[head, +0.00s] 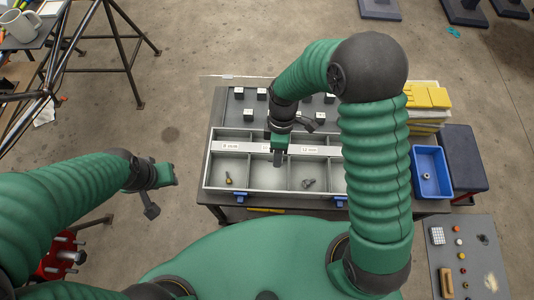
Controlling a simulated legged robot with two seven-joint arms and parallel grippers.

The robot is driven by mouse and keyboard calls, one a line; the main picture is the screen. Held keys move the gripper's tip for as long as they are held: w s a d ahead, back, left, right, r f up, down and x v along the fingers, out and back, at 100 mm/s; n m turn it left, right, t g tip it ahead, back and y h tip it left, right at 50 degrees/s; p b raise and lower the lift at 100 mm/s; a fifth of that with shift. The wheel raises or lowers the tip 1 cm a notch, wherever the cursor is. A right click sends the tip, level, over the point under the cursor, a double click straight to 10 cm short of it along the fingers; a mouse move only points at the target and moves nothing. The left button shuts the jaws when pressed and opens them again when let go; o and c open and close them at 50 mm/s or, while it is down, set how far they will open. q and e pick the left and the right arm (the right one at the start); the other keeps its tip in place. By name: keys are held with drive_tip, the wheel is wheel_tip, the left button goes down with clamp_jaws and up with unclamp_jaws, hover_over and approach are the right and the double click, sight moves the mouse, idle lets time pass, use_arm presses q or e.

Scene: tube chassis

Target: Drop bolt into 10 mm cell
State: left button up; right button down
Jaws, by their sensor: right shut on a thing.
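The sorting tray (208,172) is a grey divided box with a label strip reading "8 mm" at the left and "12 mm" further right. The label between them is mostly covered by my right gripper (278,160). That gripper points down over the cell between the 8 mm and 12 mm cells, near its right side. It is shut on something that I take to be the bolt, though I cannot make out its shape. One bolt (228,180) lies in the 8 mm cell and another (308,183) in the 12 mm cell. My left gripper (167,176) is left of the tray; its jaws are unclear.
Several small white-topped blocks (238,92) stand on the dark surface behind the tray. A blue bin (431,172) and yellow stacked items (427,97) are to the right. My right arm hides the tray's right end. Open floor lies to the left.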

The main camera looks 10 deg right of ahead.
drive_tip(key=shift+a+f, duration=0.25)
drive_tip(key=shift+a, duration=0.3)
wheel_tip(320, 180, down, 6)
drive_tip(key=b, duration=0.6)
drive_tip(key=shift+a+r, duration=0.15)
drive_tip(key=shift+r, duration=0.1)
drive_tip(key=c, duration=1.2)
unclamp_jaws()
drive_tip(key=shift+c, duration=0.2)
drive_tip(key=shift+r, duration=0.1)
drive_tip(key=p+v, duration=0.4)
drive_tip(key=v, duration=1.2)
drive_tip(key=shift+w+r, duration=0.2)
drive_tip(key=shift+r, duration=0.05)
